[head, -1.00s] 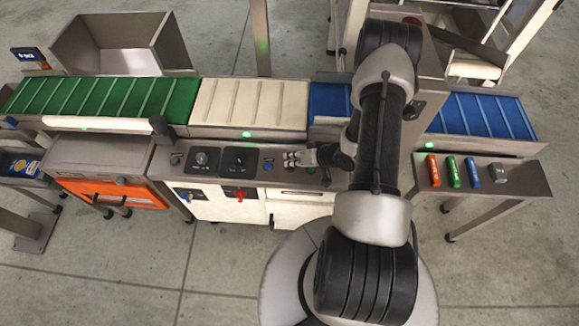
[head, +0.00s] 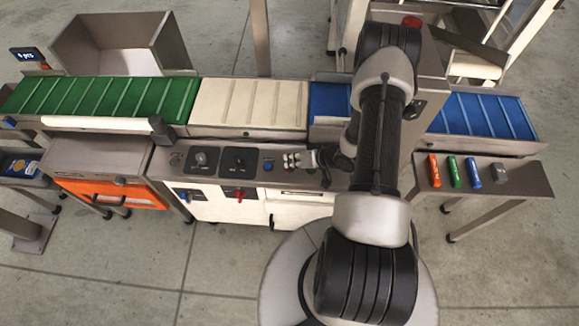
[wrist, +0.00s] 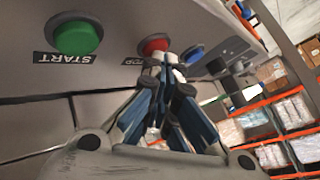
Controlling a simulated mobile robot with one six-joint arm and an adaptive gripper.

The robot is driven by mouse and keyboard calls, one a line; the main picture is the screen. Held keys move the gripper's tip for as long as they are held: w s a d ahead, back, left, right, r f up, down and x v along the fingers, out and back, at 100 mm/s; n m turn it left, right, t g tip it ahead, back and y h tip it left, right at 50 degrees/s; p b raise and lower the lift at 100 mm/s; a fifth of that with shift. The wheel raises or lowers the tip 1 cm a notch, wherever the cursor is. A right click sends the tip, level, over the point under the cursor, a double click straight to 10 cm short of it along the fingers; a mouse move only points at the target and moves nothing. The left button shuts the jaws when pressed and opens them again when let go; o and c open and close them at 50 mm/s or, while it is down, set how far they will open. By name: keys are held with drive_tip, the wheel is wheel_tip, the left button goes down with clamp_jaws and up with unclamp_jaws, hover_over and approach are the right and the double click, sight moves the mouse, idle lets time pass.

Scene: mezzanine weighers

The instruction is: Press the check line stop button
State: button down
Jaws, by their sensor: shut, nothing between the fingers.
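The red stop button (wrist: 153,46) sits on a grey panel in the wrist view, its label partly covered by my fingers. The green start button (wrist: 75,35) is left of it, above a START label. A blue button (wrist: 192,54) is right of it. My gripper (wrist: 168,61) is shut and empty, its fingertips at the red button's lower right edge; whether they touch it I cannot tell. In the head view my gripper (head: 298,160) is over the right part of the control panel (head: 222,172), where the buttons beneath are largely hidden.
Green (head: 105,97), cream (head: 250,103) and blue (head: 475,113) belts run behind the panel. A steel bin (head: 115,55) stands behind the green belt. Grey floor is open in front.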

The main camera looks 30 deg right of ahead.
drive_tip(key=shift+r+p, duration=0.75)
drive_tip(key=shift+r, duration=0.1)
wheel_tip(320, 180, up, 5)
drive_tip(key=p, duration=0.4)
idle(0.9)
